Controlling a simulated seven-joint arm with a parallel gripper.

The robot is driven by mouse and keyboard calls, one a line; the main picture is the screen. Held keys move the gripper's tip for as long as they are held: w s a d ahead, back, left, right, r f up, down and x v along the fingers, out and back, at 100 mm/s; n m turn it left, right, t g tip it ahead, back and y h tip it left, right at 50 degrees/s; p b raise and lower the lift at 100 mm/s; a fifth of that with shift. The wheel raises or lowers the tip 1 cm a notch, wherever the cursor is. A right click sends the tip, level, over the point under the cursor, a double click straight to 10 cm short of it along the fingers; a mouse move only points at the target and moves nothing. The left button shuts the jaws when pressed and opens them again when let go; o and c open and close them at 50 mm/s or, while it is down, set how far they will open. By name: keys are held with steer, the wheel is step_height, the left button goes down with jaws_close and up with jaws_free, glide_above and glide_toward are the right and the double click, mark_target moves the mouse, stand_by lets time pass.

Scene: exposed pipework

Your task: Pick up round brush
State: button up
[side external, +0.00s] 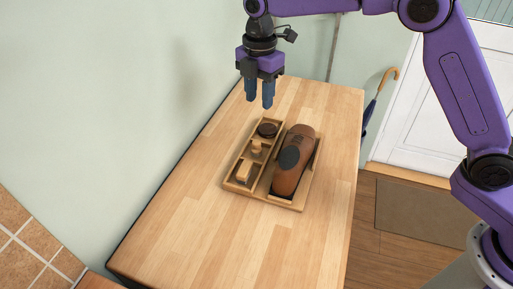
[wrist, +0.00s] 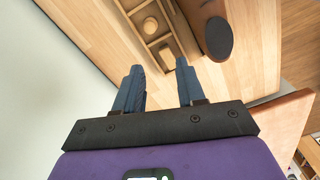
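The small pale wooden round brush (side external: 256,147) appears to be the piece with a knob in the middle left compartment of a wooden tray (side external: 285,203). In the wrist view it seems to be the rounded wooden piece (wrist: 150,25) near the top. The brush's underside is hidden.
A dark round tin (side external: 267,129) and a rectangular wooden block or brush (side external: 244,171) sit in neighbouring compartments. A large brown shoe-like object (side external: 292,170) with a dark oval fills the right compartment. The wall is close on the left. The near tabletop (side external: 200,230) is clear.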

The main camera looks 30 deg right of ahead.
mark_target(256, 142)
steer(key=shift+n, duration=0.4)
steer(key=f, duration=0.6)
steer(key=w+f, duration=0.1)
steer(key=f, duration=0.5)
steer(key=w+f, duration=0.1)
steer(key=f, duration=0.5)
steer(key=shift+d, duration=0.1)
steer(key=c, duration=0.7)
